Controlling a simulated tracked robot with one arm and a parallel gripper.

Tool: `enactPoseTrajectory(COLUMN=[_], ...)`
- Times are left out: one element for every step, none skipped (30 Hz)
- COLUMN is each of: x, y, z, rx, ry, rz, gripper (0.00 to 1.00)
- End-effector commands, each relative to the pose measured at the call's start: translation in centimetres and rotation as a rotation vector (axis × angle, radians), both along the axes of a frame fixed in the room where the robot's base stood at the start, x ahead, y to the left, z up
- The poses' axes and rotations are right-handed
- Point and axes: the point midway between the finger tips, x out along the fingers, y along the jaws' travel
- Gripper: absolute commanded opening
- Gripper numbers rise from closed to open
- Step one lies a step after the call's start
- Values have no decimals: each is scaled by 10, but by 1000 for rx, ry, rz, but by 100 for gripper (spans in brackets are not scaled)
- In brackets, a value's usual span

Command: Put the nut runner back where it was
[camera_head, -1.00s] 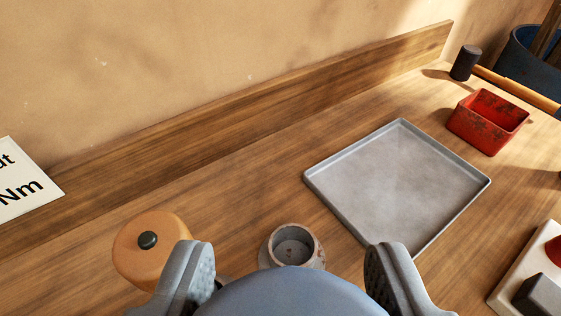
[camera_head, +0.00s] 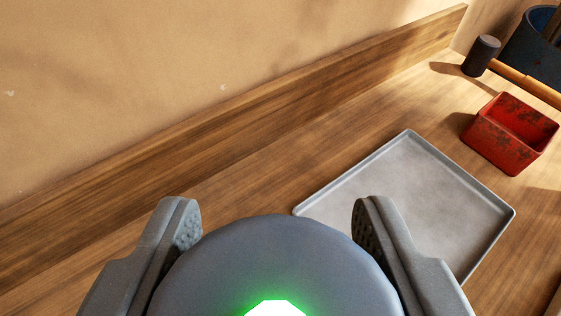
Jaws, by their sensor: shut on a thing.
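My gripper (camera_head: 277,222) is at the bottom of the view, with one grey finger on each side of a rounded blue-grey body. I take this body to be the nut runner (camera_head: 275,262), and my gripper is shut on it. A bright green light glows on it at the bottom edge of the picture. Only its rounded top shows; its lower end is hidden. The round grey cup on the bench is not visible now.
A shallow grey metal tray (camera_head: 415,195) lies on the wooden bench to the right of my gripper. A rusty red box (camera_head: 490,150) and a mallet (camera_head: 482,57) are at the far right. A wooden board (camera_head: 250,125) runs along the wall.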

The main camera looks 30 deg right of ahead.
Motion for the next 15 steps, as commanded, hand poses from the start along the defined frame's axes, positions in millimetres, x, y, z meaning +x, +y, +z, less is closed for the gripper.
enactPoseTrajectory(x=[6,8,11,12,13,15,15,16,17,17,18,20,22,22,21], y=[-4,-5,-7,-8,-9,-10,-10,-11,-11,-11,-12,-13,-14,-14,-14], z=[0,0,0,1,1,2,2,2,2,1,1,1,0,-4,-10], rx=[-1,-1,-2,-3,-3,-4,-4,-4,-4,-4,-4,-4,-4,-2,-1], ry=[-2,-2,-3,-4,-5,-6,-6,-6,-6,-6,-6,-6,-5,-3,-2], rz=[0,0,0,0,0,0,0,0,0,0,0,0,0,0,0], gripper=[0,0,0,0,0,0,0,0,0,0,0,0,0,0,0])
